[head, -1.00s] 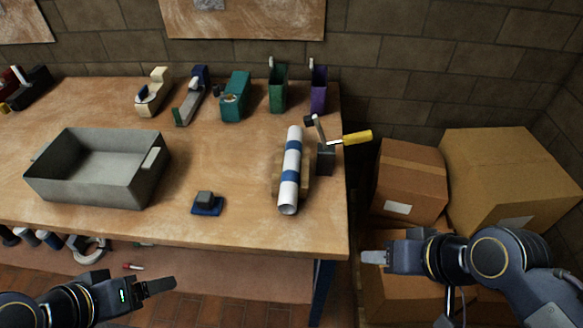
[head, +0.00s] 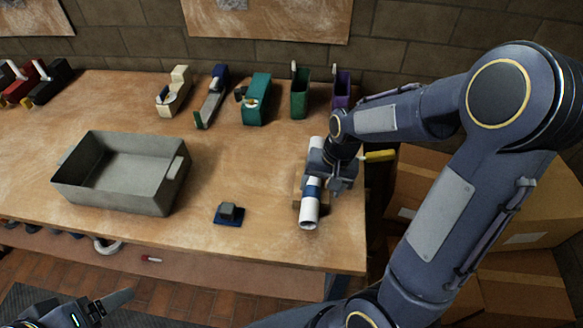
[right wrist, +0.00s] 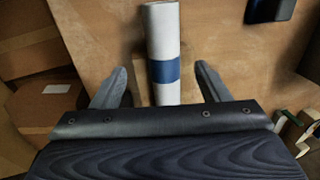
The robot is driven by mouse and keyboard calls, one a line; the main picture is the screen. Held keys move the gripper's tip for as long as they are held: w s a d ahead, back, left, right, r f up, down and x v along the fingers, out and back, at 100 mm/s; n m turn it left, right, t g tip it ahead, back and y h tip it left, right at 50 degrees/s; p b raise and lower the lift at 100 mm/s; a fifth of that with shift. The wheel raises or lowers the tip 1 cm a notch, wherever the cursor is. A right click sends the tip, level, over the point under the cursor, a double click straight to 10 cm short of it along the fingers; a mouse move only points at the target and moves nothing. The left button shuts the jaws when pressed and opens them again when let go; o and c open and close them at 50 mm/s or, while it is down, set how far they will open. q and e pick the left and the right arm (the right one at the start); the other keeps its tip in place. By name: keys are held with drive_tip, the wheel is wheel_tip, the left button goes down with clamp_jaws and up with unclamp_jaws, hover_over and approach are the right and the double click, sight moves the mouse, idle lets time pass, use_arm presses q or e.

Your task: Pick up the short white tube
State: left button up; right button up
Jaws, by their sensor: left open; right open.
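The short white tube (head: 309,212), with blue bands, lies on a wooden holder near the right end of the workbench. In the right wrist view the tube (right wrist: 163,35) runs between the two open fingers of my right gripper (right wrist: 160,85), with a gap on each side. In the head view my right gripper (head: 330,184) is over the tube and hides its middle. My left gripper (head: 115,300) is open and empty at the lower left, in front of the bench.
A grey metal bin (head: 75,192) stands on the left of the bench (head: 250,160). A small dark block on a blue base (head: 229,214) sits left of the tube. Tape dispensers and holders line the back. Cardboard boxes (head: 520,200) stand right of the bench.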

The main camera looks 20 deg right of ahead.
sight(313, 200)
drive_tip(key=f, duration=0.2)
drive_tip(key=a+f, duration=0.1)
drive_tip(key=f, duration=0.2)
drive_tip(key=w+f, duration=0.1)
drive_tip(key=f, duration=0.1)
drive_tip(key=shift+a+f, duration=0.4)
drive_tip(key=c, duration=1.2)
